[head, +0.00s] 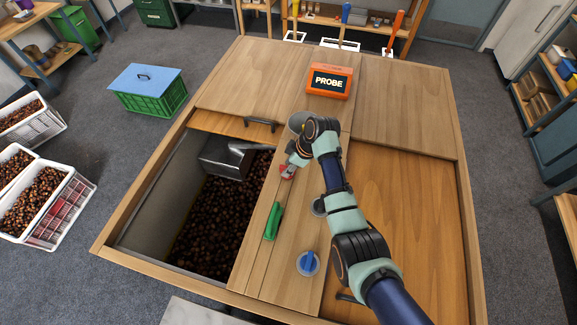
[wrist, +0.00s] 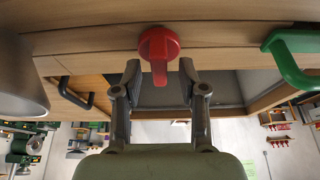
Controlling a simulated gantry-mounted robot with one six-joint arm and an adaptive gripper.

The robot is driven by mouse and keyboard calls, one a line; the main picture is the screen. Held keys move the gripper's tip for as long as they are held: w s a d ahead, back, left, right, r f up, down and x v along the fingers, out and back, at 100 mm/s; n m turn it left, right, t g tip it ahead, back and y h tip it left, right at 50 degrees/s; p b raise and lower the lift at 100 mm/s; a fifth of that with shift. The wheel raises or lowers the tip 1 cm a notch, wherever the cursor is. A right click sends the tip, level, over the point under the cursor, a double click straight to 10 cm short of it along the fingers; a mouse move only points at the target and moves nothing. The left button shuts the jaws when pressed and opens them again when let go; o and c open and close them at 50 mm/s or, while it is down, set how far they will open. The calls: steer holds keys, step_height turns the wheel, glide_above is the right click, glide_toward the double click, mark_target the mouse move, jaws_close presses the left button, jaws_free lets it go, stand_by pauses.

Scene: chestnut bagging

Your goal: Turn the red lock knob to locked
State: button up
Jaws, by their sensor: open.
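The red lock knob (wrist: 158,45) has a round head and a short lever that points down in the wrist view. It sits on the wooden strip beside the open chestnut bin, and only part of it shows in the head view (head: 287,171), under my wrist. My gripper (wrist: 160,70) is open, with one fingertip on each side of the lever. Gaps show between the lever and both fingers, so it is not gripped. In the head view my gripper (head: 291,164) is small and partly hidden by the arm.
A green handle (head: 273,221) and a blue knob (head: 308,262) stand on the same strip. A grey cup (wrist: 18,80) is close on the left in the wrist view. The open bin holds chestnuts (head: 222,220) and a metal scoop (head: 228,155). An orange PROBE box (head: 329,80) stands behind.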

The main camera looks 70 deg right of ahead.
steer(key=shift+w+f, duration=0.1)
steer(key=shift+f, duration=0.15)
jaws_close()
